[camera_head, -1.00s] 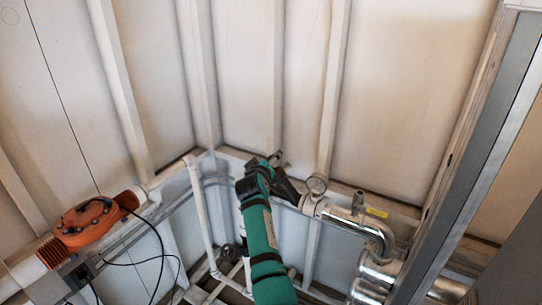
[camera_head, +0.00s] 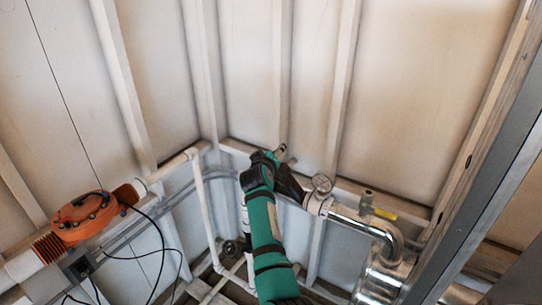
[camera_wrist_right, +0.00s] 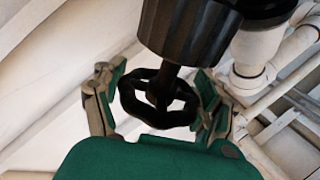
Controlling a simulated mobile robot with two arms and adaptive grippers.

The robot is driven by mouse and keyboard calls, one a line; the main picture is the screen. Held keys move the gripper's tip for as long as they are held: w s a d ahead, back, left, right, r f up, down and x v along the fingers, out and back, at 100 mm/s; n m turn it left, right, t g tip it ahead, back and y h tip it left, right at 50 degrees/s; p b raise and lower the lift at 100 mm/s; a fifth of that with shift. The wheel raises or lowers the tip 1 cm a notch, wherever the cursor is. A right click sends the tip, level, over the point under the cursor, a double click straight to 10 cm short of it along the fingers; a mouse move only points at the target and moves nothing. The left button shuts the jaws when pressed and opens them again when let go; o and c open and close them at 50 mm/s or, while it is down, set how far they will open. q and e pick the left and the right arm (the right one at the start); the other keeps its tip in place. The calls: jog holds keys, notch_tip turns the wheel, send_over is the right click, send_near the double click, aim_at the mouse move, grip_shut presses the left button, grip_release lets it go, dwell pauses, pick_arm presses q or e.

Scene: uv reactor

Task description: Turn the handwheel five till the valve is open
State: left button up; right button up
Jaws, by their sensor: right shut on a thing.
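The handwheel (camera_wrist_right: 129,100), a small black open ring with spokes on a dark stem, is in the middle of the right wrist view. The stem runs up into a black ribbed valve body (camera_wrist_right: 185,35). My right gripper (camera_wrist_right: 160,97) has one finger on each side of the wheel and is shut on its rim. In the head view the green arm reaches up to the valve by the wall, and the right gripper (camera_head: 280,152) shows small at its end. The wheel cannot be made out there. My left gripper is out of view.
White pipes (camera_head: 203,205) run along the wall on the left. An orange housing (camera_head: 85,218) with black cables is at far left. A grey post (camera_head: 490,190) stands at right.

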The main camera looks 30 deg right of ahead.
jog(key=shift+c, duration=1.1)
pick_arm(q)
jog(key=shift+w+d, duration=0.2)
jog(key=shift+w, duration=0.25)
pick_arm(e)
jog(key=shift+c, duration=0.3)
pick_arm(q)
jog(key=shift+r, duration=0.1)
